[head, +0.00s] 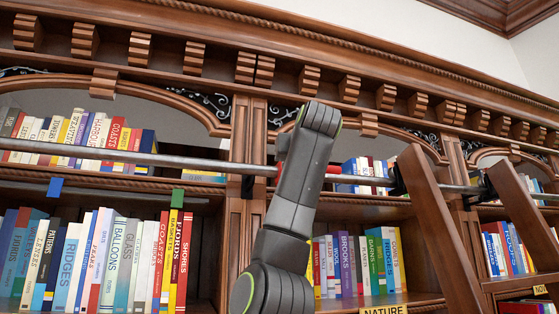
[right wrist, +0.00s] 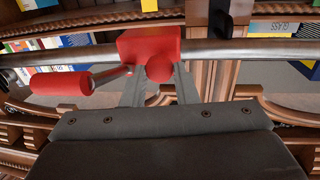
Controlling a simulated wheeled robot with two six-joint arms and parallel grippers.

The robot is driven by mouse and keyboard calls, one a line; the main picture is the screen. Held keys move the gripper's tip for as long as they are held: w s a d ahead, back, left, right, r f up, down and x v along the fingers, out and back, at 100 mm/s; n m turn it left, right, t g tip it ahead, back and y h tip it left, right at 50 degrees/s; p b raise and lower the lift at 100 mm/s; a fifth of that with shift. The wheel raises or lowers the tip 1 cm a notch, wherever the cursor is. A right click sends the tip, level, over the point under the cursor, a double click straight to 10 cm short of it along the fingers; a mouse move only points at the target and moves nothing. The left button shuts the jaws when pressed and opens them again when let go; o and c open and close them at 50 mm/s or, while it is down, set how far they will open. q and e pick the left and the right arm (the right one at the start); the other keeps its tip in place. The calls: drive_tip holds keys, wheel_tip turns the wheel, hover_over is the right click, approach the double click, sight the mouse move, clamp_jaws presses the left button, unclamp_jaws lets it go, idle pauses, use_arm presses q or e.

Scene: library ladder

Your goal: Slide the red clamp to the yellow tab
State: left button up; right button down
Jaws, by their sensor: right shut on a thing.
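The red clamp (right wrist: 150,48) sits around the grey metal rail (right wrist: 230,52), with a red handle (right wrist: 60,83) on a short metal rod to its left in the right wrist view. My right gripper (right wrist: 158,78) is shut on the clamp, its two grey fingers either side of the round red part. In the head view my right arm hides most of the clamp; a red piece (head: 333,172) shows beside it. A small yellow square (right wrist: 148,5) at the top of the wrist view may be the yellow tab; I cannot tell. My left gripper is out of view.
A blue tab (head: 55,187) and a green tab (head: 177,198) hang on the shelf edge below the rail, left of my arm. A wooden ladder (head: 440,235) leans on the rail to the right. Books fill the shelves behind.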

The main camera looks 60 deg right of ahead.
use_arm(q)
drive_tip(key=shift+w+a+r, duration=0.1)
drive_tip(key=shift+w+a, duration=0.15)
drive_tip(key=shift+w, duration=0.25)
use_arm(e)
drive_tip(key=shift+s+d, duration=0.5)
drive_tip(key=shift+s, duration=0.05)
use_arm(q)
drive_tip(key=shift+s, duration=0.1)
use_arm(e)
drive_tip(key=shift+s+d, duration=0.1)
drive_tip(key=c, duration=1.2)
unclamp_jaws()
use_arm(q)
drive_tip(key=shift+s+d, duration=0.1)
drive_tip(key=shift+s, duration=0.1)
use_arm(e)
drive_tip(key=shift+o, duration=0.2)
